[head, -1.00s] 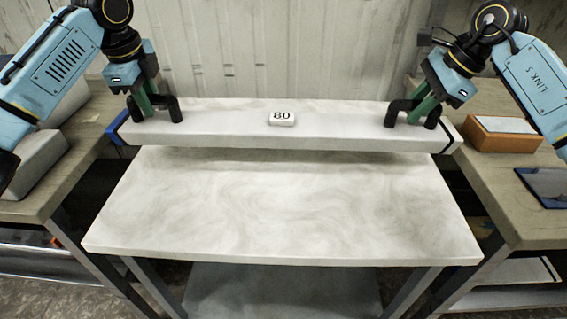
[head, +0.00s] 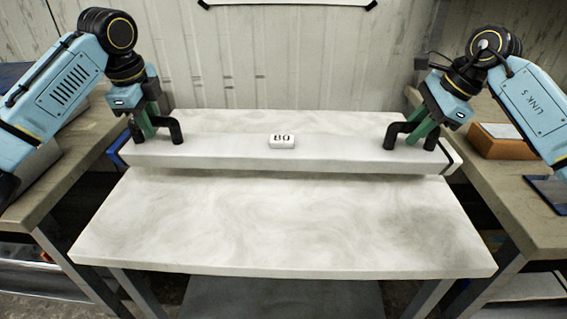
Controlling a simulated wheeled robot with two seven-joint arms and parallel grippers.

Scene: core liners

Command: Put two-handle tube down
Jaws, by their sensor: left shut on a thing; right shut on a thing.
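The two-handle tube (head: 225,153) is a long pale bar lying crosswise over the back half of the white marbled table (head: 280,225). It has a black left handle (head: 175,131), a black right handle (head: 392,134) and a small "80" block (head: 282,142) on top at the middle. It looks level, and its ends reach past the table's sides. A dark shadow runs under it; I cannot tell whether it touches the table. My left gripper (head: 148,124) is shut on the left handle. My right gripper (head: 426,127) is shut on the right handle.
Brown benches stand on the left (head: 60,185) and right (head: 530,225). The right one holds an orange-brown box (head: 505,146) and a dark blue flat item (head: 550,190). The table in front of the tube is clear. A pale wall (head: 290,60) stands behind.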

